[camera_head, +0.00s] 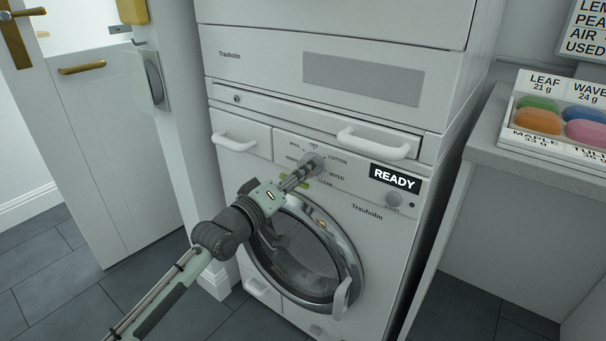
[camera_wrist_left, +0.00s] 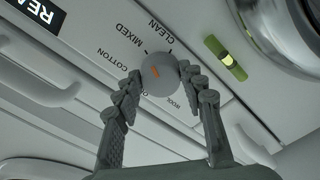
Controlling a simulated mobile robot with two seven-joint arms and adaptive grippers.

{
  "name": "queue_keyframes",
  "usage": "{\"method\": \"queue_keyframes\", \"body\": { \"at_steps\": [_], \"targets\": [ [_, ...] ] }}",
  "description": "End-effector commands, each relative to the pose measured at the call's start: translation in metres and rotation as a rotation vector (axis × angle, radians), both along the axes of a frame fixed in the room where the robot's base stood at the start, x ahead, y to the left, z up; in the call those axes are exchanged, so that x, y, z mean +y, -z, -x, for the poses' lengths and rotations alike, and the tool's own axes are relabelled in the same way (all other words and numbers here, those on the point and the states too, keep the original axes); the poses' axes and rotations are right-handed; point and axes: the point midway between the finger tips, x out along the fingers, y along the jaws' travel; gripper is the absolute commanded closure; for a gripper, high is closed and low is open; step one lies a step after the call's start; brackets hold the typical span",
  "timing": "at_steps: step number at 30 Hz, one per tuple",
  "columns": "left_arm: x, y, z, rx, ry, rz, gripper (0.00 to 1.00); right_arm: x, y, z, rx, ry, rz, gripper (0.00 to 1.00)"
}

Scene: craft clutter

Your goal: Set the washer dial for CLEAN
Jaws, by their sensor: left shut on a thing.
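The washer (camera_head: 385,240) has a grey round dial (camera_head: 313,162) on its front panel. The dial also shows in the left wrist view (camera_wrist_left: 165,76), with a short orange mark on its face. I cannot tell exactly which label the mark points to. Labels around it include CLEAN (camera_wrist_left: 160,31), MIXED, COTTON and WOOL. My left gripper (camera_head: 302,172) reaches up to the dial from the lower left. Its two fingers (camera_wrist_left: 158,80) are shut on opposite sides of the dial. In the head view the gripper partly hides the dial and labels. My right gripper is out of view.
A glass door (camera_head: 305,255) is under the dial. Drawer handles (camera_head: 375,143) stick out above. A counter (camera_head: 520,160) with a tray of coloured pieces stands at right.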

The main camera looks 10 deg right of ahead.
Motion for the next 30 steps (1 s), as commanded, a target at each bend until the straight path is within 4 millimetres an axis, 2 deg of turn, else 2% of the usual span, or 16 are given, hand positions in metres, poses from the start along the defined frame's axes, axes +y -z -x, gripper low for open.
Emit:
{"method": "queue_keyframes", "body": {
  "at_steps": [13, 20, 30],
  "targets": [
    [0.002, 0.001, -0.001, -0.321, 0.0, -0.282, 0.89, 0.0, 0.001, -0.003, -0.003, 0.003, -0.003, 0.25],
    [0.002, 0.002, -0.002, -0.47, 0.0, -0.412, 0.89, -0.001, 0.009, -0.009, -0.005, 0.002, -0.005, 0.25],
    [0.003, 0.002, -0.003, -0.618, 0.0, -0.539, 0.89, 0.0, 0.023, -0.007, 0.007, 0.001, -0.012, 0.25]
  ]
}}
